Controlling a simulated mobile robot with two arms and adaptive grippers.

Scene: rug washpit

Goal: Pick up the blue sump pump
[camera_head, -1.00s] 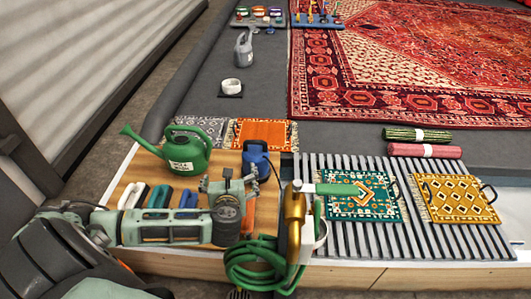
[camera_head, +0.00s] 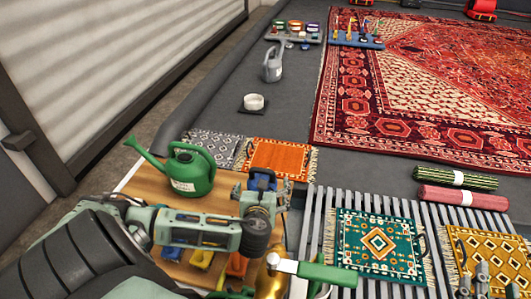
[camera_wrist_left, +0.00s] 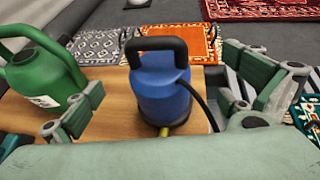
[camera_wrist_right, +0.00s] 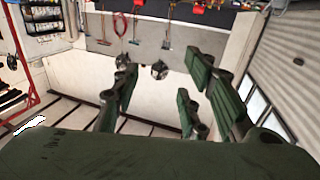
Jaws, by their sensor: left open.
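The blue sump pump (camera_wrist_left: 166,95) with its black top handle stands upright on the wooden board. It fills the middle of the left wrist view; in the head view its top shows (camera_head: 262,178), and my left gripper hides its lower part. My left gripper (camera_wrist_left: 175,105) is open and empty, its fingers on either side of the pump in that view with gaps. In the head view this gripper (camera_head: 265,193) is at the pump's near side. My right gripper (camera_wrist_right: 165,92) is open and empty in the right wrist view, facing a far wall.
A green watering can (camera_head: 188,170) stands just left of the pump on the wooden board (camera_wrist_left: 110,90). Small orange (camera_head: 280,158) and grey rugs lie behind it.

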